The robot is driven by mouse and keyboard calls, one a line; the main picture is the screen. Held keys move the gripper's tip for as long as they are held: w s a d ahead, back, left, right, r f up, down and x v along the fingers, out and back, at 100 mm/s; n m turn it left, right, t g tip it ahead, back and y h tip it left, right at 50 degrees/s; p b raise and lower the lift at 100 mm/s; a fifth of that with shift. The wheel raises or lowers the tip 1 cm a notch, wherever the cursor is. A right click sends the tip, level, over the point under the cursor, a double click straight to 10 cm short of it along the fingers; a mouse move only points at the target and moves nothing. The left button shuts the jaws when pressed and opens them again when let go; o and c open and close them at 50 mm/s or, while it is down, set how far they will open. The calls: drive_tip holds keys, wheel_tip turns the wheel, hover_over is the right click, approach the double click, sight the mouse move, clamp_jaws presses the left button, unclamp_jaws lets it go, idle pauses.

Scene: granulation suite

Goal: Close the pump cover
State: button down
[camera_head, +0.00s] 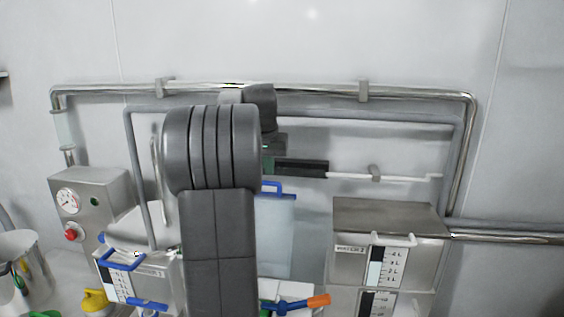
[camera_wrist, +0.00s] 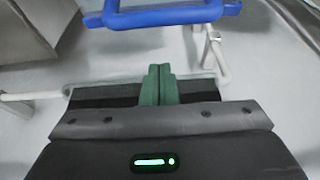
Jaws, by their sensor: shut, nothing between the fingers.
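A pale translucent panel (camera_head: 275,235) with a blue handle (camera_head: 269,188) on its top edge stands upright behind my arm in the head view. It may be the pump cover, but I cannot tell for sure. Its left part is hidden by my arm. In the wrist view a blue handle (camera_wrist: 165,17) lies across the top, beyond my fingertips and apart from them. My gripper (camera_wrist: 158,70) is shut, with its two green fingers together and empty. In the head view my arm hides most of the gripper.
A steel box with a level scale (camera_head: 390,230) stands at the right. Another scaled box with a blue handle (camera_head: 121,259) is at the left, near a control box with a gauge (camera_head: 68,201). Steel pipes (camera_head: 300,91) run along the wall. An orange-tipped blue valve handle (camera_head: 300,304) is low down.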

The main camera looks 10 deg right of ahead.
sight(267, 194)
drive_tip(key=s, duration=0.1)
drive_tip(key=s+a, duration=0.1)
drive_tip(key=s, duration=0.1)
drive_tip(key=shift+a+f, duration=0.15)
drive_tip(key=shift+f, duration=0.1)
drive_tip(key=shift+s+a+f, duration=0.1)
drive_tip(key=shift+f, duration=0.05)
